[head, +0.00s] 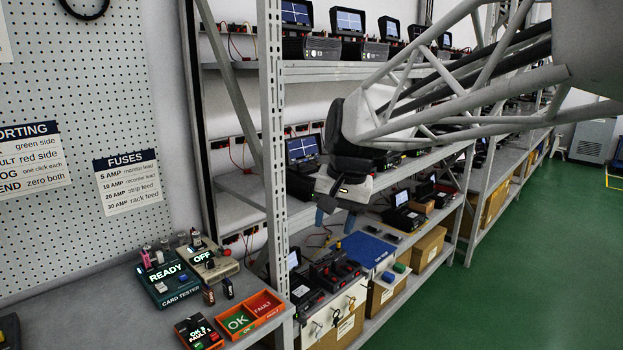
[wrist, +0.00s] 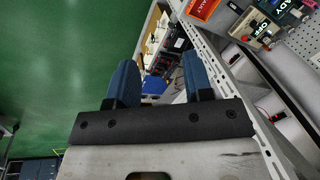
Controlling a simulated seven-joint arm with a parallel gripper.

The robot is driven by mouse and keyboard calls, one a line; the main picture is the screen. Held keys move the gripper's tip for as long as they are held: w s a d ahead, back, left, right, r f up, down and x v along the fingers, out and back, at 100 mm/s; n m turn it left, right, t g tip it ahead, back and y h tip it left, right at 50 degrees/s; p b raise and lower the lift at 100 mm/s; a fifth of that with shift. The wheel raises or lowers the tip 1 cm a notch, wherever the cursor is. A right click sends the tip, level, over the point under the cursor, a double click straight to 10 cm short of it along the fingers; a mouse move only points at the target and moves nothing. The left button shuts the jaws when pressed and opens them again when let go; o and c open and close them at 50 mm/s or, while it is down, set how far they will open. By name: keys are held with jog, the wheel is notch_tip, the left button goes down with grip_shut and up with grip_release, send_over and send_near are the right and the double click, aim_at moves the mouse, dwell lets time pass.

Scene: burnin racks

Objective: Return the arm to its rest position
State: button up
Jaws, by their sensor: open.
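My gripper (head: 335,205) hangs at the end of my white truss arm, in front of the rack's lower shelves in the head view. In the wrist view its two blue fingers (wrist: 158,85) stand well apart with nothing between them. The gripper is open and empty. In the head view it is in the air, above the blue-topped boxes on the low shelf and right of the rack's front upright.
The perforated rack upright (head: 272,150) stands close left of my gripper. A bench holds a card tester (head: 168,283) and an orange OK/FAULT tray (head: 276,318). Shelves carry several monitors (head: 302,148). Green floor (head: 500,290) at right is clear.

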jog(key=s+d+f, duration=0.4)
jog(key=s, duration=0.3)
jog(key=s+d+f+n+t+h, duration=0.1)
jog(key=s+d+f, duration=0.2)
jog(key=s+d, duration=0.2)
jog(key=s+d+f+h, duration=0.1)
jog(key=s+d+f, duration=0.3)
jog(key=s, duration=0.7)
jog(key=shift+d+f+n, duration=0.3)
jog(key=shift+d+n, duration=0.1)
jog(key=shift+d, duration=0.15)
